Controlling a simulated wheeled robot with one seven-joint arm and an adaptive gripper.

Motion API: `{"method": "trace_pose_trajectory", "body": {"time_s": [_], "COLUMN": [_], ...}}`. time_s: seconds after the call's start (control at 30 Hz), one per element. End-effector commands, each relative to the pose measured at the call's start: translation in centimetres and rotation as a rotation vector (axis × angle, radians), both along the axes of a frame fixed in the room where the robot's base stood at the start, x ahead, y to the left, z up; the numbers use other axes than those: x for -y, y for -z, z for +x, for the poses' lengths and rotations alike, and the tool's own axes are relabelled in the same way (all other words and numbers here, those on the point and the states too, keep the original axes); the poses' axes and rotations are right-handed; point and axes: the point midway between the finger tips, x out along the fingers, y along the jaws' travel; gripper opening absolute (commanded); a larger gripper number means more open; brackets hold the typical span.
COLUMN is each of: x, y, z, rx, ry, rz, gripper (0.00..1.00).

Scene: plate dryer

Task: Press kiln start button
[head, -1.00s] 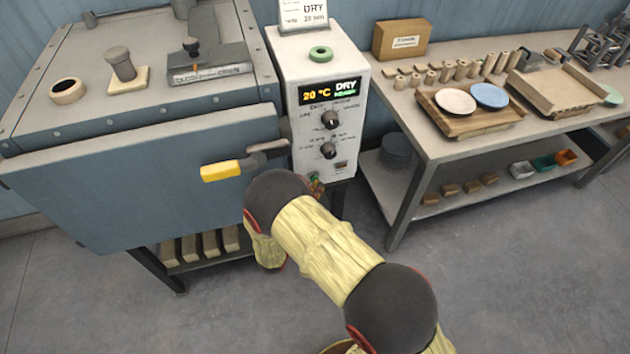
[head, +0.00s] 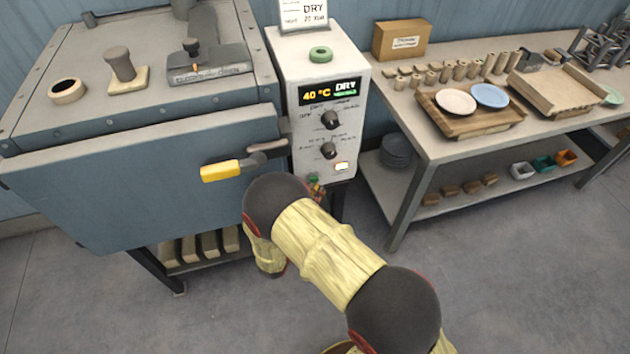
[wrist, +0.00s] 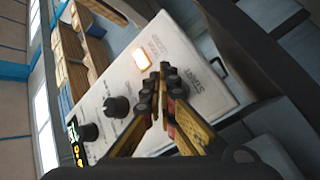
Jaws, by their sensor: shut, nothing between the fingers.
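The white kiln control box (head: 287,62) stands right of the blue-grey kiln. Its display (head: 329,92) reads 40 °C DRY with green text below. Two black knobs sit under it, the upper (head: 331,119) and the lower (head: 328,150). A small lamp (head: 342,166) at the lower right glows; it also shows lit in the wrist view (wrist: 141,58). A green button (head: 313,181) shows at the box's lower left. My gripper (wrist: 164,72) is shut and empty, its tips at the panel beside the START lettering. The fingers cover the button in the wrist view; contact cannot be told.
The kiln (head: 130,170) has a yellow-gripped handle (head: 220,171) sticking out left of my arm. A worktable (head: 440,150) with plates on a wooden board stands to the right. The floor in front is free.

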Motion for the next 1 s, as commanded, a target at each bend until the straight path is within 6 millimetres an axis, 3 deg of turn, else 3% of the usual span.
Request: {"method": "trace_pose_trajectory", "body": {"time_s": [0.47, 1.0], "x": [0.1, 1.4], "y": [0.0, 0.0], "z": [-0.5, -4.8], "rx": [0.000, -0.001], "ry": [0.000, 0.001], "rz": [-0.001, 0.000], "gripper": [0.00, 0.00]}}
